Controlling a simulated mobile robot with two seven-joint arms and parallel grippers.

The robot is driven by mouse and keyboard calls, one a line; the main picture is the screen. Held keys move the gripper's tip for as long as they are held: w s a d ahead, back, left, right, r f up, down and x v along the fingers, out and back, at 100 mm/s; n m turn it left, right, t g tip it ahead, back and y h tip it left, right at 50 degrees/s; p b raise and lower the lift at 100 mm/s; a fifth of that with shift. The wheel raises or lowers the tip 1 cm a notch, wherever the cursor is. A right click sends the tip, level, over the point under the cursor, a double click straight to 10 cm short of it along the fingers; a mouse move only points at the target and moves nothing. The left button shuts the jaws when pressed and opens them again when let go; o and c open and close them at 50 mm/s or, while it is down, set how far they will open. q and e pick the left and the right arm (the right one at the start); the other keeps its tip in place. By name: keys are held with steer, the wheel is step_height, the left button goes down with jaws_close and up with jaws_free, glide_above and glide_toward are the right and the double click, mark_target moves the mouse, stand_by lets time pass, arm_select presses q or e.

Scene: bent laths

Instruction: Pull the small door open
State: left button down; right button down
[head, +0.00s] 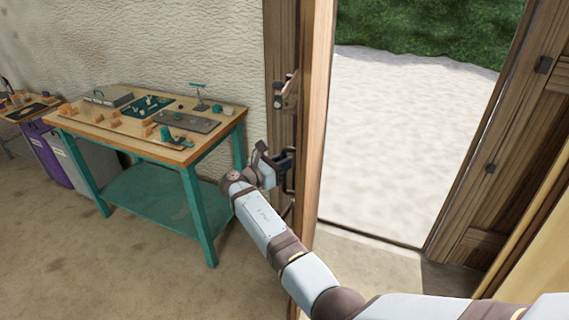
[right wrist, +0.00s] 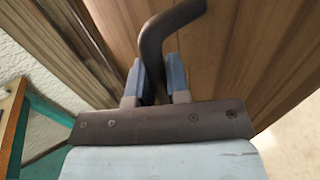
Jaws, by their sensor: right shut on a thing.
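The wooden door (head: 316,120) stands nearly edge-on in the middle of the head view, with the open doorway to its right. Its planked face (right wrist: 225,55) fills much of the right wrist view. A dark bent handle (right wrist: 152,45) comes off this face. My right gripper (head: 282,164) is at the door's left side, at handle height. In the right wrist view its blue-padded fingers (right wrist: 160,80) are shut on the handle, one on each side. The handle is mostly hidden by the gripper in the head view. My left gripper is not in view.
A workbench (head: 110,140) with teal legs and several small parts stands left of the door by the wall. Purple and grey bins (head: 45,155) stand beyond it. Wooden framing (head: 490,165) bounds the doorway's right. Pale ground (head: 400,140) and a hedge show outside.

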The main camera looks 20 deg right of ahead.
steer(key=shift+d+r, duration=0.1)
steer(key=shift+r, duration=0.15)
steer(key=c, duration=1.2)
jaws_free()
steer(key=shift+o, duration=0.5)
steer(key=shift+w+d+f, duration=0.1)
steer(key=shift+f, duration=0.1)
steer(key=b+v, duration=0.1)
steer(key=v, duration=0.6)
steer(key=shift+a, duration=0.3)
